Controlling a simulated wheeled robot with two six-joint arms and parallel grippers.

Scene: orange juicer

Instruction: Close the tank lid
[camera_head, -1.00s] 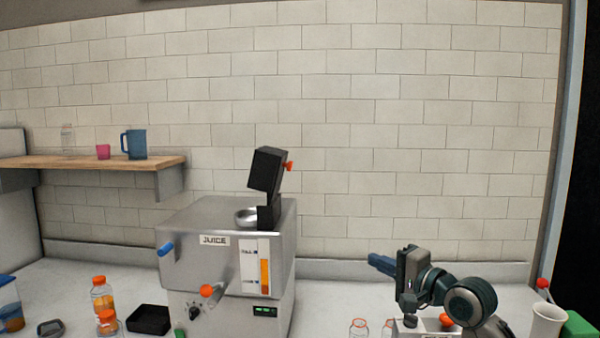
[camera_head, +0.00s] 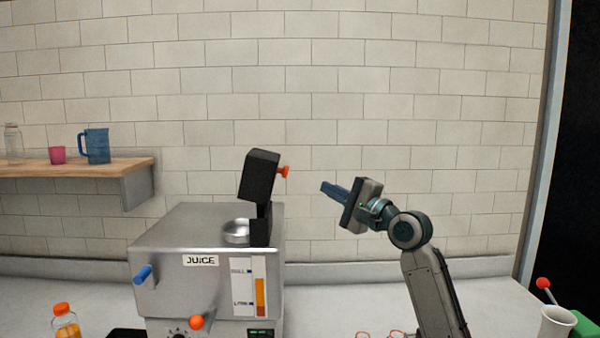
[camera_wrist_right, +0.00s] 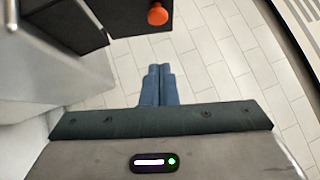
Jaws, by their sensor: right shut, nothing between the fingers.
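The steel juice machine (camera_head: 190,255) stands left of centre in the head view. Its black tank lid (camera_head: 259,176) stands raised above the top at the right edge, with an orange knob (camera_head: 283,171) on its right side. A round metal opening (camera_head: 236,231) shows beside the lid's base. My right gripper (camera_head: 328,188) is shut and empty, a little right of the knob and apart from it. In the right wrist view the shut blue fingers (camera_wrist_right: 158,84) point towards the wall, with the lid (camera_wrist_right: 68,25) and orange knob (camera_wrist_right: 157,15) at upper left. My left gripper is not in view.
A wooden shelf (camera_head: 80,168) with a blue jug (camera_head: 96,146) and pink cup (camera_head: 57,155) is at the left. An orange-capped bottle (camera_head: 66,325) stands at front left. A white cup (camera_head: 556,323) is at the right. Space above the counter behind my right arm is clear.

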